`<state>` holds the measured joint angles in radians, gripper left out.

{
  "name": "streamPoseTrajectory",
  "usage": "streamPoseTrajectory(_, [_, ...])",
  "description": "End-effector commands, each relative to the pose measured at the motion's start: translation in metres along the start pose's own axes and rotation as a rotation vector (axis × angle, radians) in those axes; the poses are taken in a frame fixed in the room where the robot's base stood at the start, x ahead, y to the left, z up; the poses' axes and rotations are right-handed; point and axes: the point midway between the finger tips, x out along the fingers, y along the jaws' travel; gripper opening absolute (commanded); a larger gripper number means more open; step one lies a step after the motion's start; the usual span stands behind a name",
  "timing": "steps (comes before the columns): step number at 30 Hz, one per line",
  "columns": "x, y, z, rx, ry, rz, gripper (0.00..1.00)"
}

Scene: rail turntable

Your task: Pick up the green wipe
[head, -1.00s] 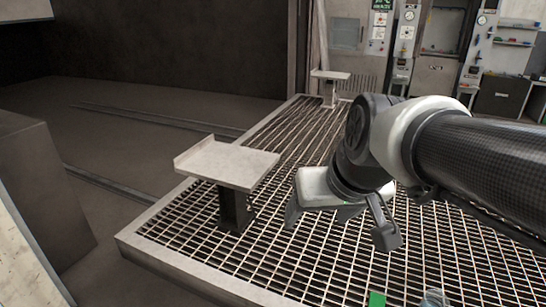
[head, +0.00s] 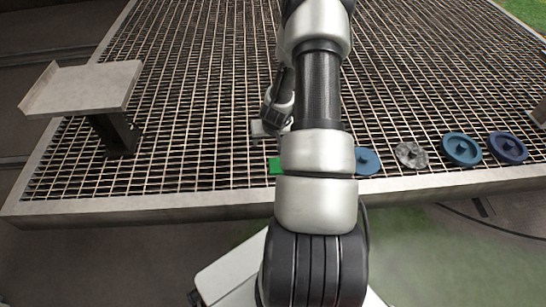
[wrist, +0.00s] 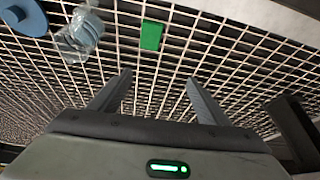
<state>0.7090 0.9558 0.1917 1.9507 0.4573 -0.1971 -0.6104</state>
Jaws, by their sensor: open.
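The green wipe (head: 274,166) is a small flat green piece on the metal grating near its front edge, partly hidden by my arm in the head view. In the wrist view the whole green wipe (wrist: 151,36) shows as a rectangle lying flat. My gripper (wrist: 160,76) is open and empty, its two fingers spread apart. The wipe lies beyond the fingertips, between their lines and a little nearer the left one, not touching them. In the head view my gripper is mostly hidden behind my arm.
A clear glass-like object (wrist: 80,35) stands left of the wipe, with a blue disc (wrist: 22,22) beyond it. A grey stand (head: 85,88) is at left.

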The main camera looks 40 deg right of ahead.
Motion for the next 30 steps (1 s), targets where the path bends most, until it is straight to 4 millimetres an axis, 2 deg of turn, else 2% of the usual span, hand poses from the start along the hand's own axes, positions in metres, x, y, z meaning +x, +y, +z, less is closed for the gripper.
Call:
streamPoseTrajectory(1, [0.015, 0.009, 0.016, 0.024, -0.016, 0.011, 0.7])
streamPoseTrajectory(3, [0.029, 0.017, 0.029, 0.042, -0.023, 0.024, 0.7])
streamPoseTrajectory(7, [0.044, 0.024, 0.042, 0.06, -0.03, 0.037, 0.7])
streamPoseTrajectory(11, [0.064, 0.025, 0.045, 0.062, -0.031, 0.039, 0.7])
streamPoseTrajectory(21, [0.138, 0.028, 0.047, 0.061, -0.031, 0.039, 0.7])
streamPoseTrajectory(25, [0.157, 0.028, 0.047, 0.061, -0.03, 0.039, 0.7])
streamPoseTrajectory(30, [0.166, 0.029, 0.046, 0.06, -0.031, 0.038, 0.7])
